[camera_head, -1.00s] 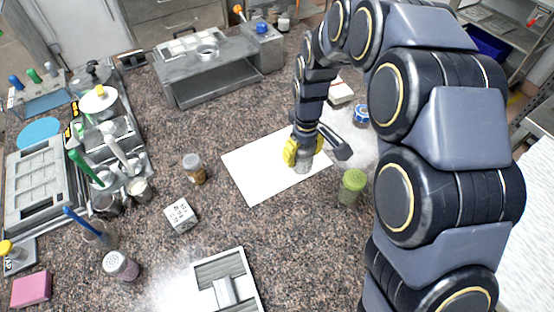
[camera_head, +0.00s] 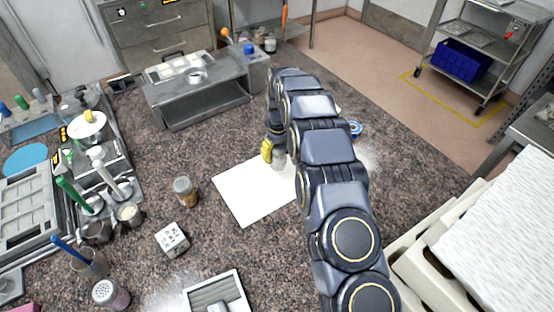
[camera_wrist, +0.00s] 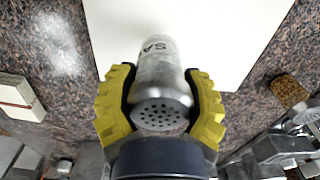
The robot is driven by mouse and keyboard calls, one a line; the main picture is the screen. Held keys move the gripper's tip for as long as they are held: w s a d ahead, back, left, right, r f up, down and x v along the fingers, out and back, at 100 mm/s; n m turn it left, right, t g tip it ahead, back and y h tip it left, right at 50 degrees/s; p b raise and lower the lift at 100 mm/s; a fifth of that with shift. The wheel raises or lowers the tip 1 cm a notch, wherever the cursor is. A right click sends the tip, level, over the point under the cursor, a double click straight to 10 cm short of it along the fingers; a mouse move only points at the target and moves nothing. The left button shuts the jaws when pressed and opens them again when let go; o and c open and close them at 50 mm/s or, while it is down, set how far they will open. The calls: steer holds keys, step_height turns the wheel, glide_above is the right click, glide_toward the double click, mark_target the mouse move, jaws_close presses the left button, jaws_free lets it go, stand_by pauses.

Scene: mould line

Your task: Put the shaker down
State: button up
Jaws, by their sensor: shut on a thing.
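My gripper (camera_wrist: 160,105) has yellow fingers closed on both sides of a shaker (camera_wrist: 160,68). The shaker has a pale body with dark letters starting "SA" and a grey perforated metal cap facing the wrist camera. In the head view, the shaker (camera_head: 279,158) shows beside a yellow finger, over the far part of a white sheet (camera_head: 245,192) on the speckled counter. The sheet also lies behind the shaker in the wrist view (camera_wrist: 225,35). I cannot tell whether the shaker's base touches the sheet. My arm hides the sheet's right side.
A brown-filled jar (camera_head: 185,192) and a white lettered cube (camera_head: 172,239) stand left of the sheet. Another shaker (camera_head: 110,294) is at the front left. A metal stand (camera_head: 200,108) is at the back. A blue-rimmed item (camera_head: 354,129) lies right of my arm. Bare counter surrounds the sheet.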

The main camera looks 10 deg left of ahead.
mark_target(277, 160)
steer(key=shift+w+a+f, duration=0.2)
steer(key=shift+w+f, duration=0.4)
steer(key=shift+f, duration=1.8)
steer(key=shift+f, duration=0.1)
steer(key=o, duration=1.2)
